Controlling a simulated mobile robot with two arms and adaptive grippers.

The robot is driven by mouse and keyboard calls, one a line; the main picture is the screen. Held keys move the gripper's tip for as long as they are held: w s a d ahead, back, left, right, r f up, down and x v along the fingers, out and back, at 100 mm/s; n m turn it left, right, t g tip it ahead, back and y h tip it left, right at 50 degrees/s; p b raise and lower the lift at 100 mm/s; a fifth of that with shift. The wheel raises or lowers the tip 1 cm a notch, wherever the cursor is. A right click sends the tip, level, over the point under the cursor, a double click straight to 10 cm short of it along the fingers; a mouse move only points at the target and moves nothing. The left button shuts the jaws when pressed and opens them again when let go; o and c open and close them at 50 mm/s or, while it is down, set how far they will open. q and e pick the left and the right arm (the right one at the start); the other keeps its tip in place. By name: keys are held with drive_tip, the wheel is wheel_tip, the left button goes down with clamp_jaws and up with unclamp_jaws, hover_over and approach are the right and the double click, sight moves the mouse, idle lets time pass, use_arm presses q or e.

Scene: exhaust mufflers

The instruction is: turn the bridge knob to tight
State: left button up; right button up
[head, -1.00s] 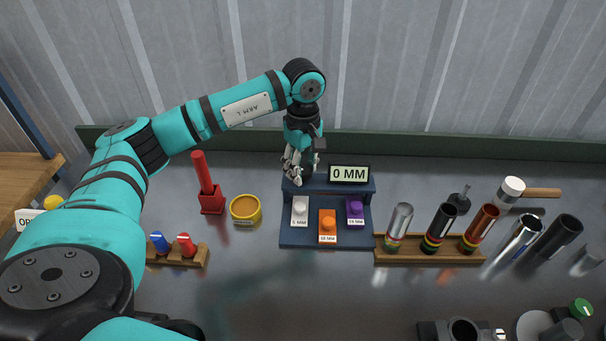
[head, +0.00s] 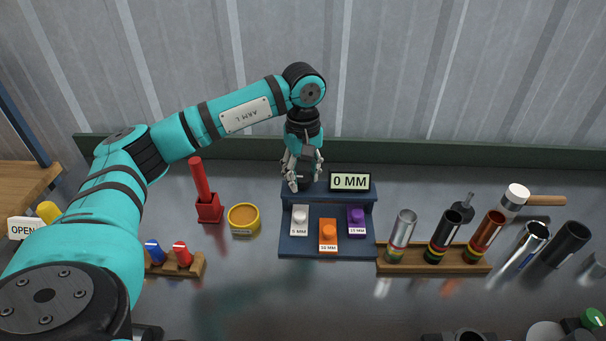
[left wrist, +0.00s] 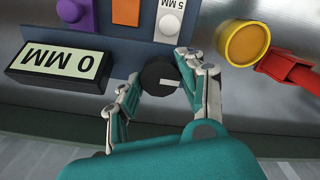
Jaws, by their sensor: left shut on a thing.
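The blue stand (head: 330,251) holds a display (head: 350,181) reading 0 MM. A round black knob (left wrist: 153,75) with a white mark sits beside the display in the left wrist view. The mark points to the right there. My left gripper (head: 304,184) reaches down from above at the stand's back left corner. In the left wrist view my left gripper (left wrist: 157,84) has its fingers on either side of the knob, shut on it. No label for tight is readable. My right gripper is not in view.
White (head: 299,218), orange (head: 328,234) and purple (head: 356,220) blocks sit on the stand's front. A yellow tin (head: 243,219) and a red holder (head: 208,210) stand to the left. A wooden rack (head: 433,260) with tubes stands to the right.

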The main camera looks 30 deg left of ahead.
sight(303, 176)
use_arm(q)
drive_tip(key=shift+r, duration=0.1)
drive_tip(key=o, duration=1.2)
wheel_tip(303, 176, up, 12)
drive_tip(key=shift+f, duration=0.1)
